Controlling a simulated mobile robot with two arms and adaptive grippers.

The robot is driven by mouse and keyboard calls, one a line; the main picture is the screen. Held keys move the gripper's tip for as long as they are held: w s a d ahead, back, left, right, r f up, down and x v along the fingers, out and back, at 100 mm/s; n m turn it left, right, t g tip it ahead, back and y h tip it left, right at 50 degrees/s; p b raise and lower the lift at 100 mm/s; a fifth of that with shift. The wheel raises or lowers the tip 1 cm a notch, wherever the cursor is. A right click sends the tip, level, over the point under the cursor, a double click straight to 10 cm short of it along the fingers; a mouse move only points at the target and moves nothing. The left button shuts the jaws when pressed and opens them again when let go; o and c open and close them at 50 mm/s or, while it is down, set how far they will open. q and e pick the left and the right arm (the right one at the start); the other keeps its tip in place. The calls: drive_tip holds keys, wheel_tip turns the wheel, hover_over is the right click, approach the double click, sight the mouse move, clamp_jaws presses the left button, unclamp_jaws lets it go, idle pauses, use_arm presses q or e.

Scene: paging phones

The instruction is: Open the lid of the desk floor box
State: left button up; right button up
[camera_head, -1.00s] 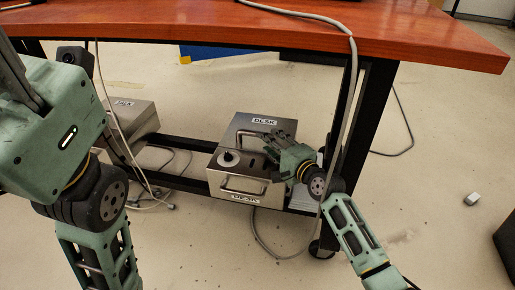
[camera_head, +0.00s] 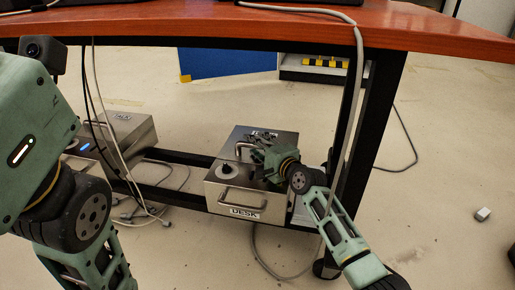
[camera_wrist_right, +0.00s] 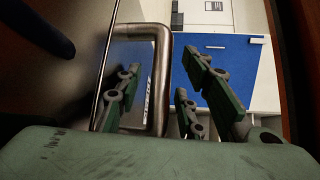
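The desk floor box (camera_head: 213,197) is a shiny metal box with a DESK label on its front, below the tabletop. Its lid looks closed, though my gripper partly covers the top. The lid handle (camera_head: 239,152) is a metal loop; it shows large in the right wrist view (camera_wrist_right: 164,70). My right gripper (camera_head: 262,138) is over the lid at the handle. In the wrist view its fingers are spread, with the handle bar between them; contact is unclear. My left arm shows at the left, but its gripper is out of view.
A round knob (camera_head: 226,170) and a front handle (camera_head: 241,197) are on the box. A second metal box (camera_head: 135,130) stands at the left. The wooden tabletop (camera_head: 200,22) hangs above, with a black leg (camera_head: 374,110) at the right. Cables hang down and lie nearby.

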clamp_jaws()
idle(0.4)
